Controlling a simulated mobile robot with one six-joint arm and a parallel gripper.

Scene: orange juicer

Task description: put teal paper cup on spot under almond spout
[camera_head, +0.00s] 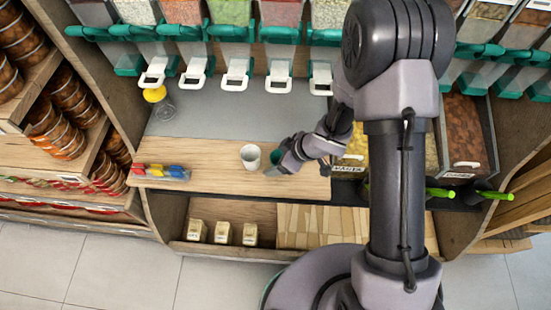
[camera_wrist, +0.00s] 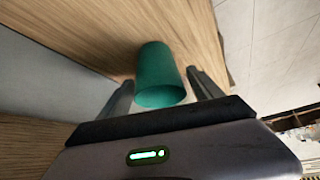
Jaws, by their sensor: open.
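The teal paper cup (camera_wrist: 160,72) stands on the wooden counter in the wrist view, between the two open fingers of my gripper (camera_wrist: 162,92). Gaps show between the cup and the fingers. In the head view my gripper (camera_head: 275,164) is low over the counter's right part, and only a small teal part of the cup (camera_head: 276,157) shows beside it. A row of dispensers with white spout handles (camera_head: 237,75) hangs above the grey back surface. I cannot read which one is almond.
A white cup (camera_head: 250,157) stands just left of my gripper. A yellow-topped jar (camera_head: 161,102) is at the back left, and a rack of coloured items (camera_head: 160,171) at the front left. The grey surface (camera_head: 215,112) under the spouts is mostly clear. Open bins (camera_head: 467,130) lie to the right.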

